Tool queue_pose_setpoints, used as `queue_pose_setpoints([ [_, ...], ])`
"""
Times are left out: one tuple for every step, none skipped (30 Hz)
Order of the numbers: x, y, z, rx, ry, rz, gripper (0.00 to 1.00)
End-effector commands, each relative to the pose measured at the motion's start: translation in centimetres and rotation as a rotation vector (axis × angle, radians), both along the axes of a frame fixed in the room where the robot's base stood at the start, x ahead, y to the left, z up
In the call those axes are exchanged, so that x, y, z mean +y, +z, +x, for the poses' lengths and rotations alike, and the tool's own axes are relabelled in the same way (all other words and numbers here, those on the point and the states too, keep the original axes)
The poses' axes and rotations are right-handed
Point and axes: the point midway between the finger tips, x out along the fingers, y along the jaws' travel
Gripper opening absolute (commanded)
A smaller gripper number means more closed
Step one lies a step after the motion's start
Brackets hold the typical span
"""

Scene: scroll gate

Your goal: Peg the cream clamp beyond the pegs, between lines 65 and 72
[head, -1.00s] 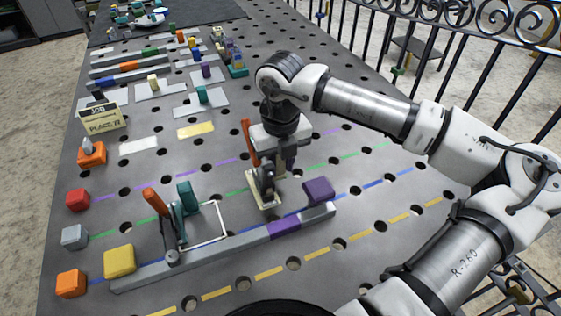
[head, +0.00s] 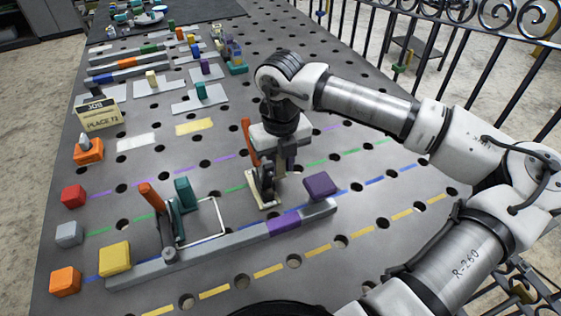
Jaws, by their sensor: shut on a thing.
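The cream clamp (head: 265,203) is upright near the middle of the table, its cream base low at the board surface; I cannot tell whether it touches. An upright orange handle (head: 248,138) beside my gripper seems to belong to it. My gripper (head: 268,178) points down and is shut on the clamp, hiding much of its upper part. A grey bar (head: 215,249) with a purple section (head: 285,224) lies in front of the clamp. I cannot make out pegs or line numbers.
Another clamp with an orange handle (head: 151,196) and a teal block (head: 186,194) stands at the bar's left part. A purple block (head: 320,185) sits close right of the cream clamp. A card (head: 98,115) reads "JOB PLACE 72". The perforated board is clear at right.

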Motion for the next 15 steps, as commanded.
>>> queue_pose_setpoints([
  [0.02, -0.03, 0.05, -0.003, 0.0, 0.001, 0.0],
  [0.02, -0.07, 0.05, -0.003, 0.0, 0.001, 0.0],
  [0.02, -0.12, 0.05, -0.003, 0.0, 0.001, 0.0],
  [0.02, -0.16, 0.05, -0.003, 0.0, 0.001, 0.0],
  [0.02, -0.2, 0.05, -0.003, 0.0, 0.001, 0.0],
  [0.02, -0.26, 0.05, -0.003, 0.0, 0.001, 0.0],
  [0.02, -0.3, 0.05, -0.003, 0.0, 0.001, 0.0],
  [0.02, -0.34, 0.05, -0.003, 0.0, 0.001, 0.0],
  [0.02, -0.39, 0.05, -0.003, 0.0, 0.001, 0.0],
  [0.02, -0.43, 0.05, -0.003, 0.0, 0.001, 0.0],
  [0.02, -0.48, 0.05, -0.003, 0.0, 0.001, 0.0],
  [0.02, -0.53, 0.05, -0.003, 0.0, 0.001, 0.0],
  [0.02, -0.57, 0.05, -0.003, 0.0, 0.001, 0.0],
  [0.02, -0.61, 0.05, -0.003, 0.0, 0.001, 0.0],
  [0.02, -0.66, 0.05, -0.003, 0.0, 0.001, 0.0],
])
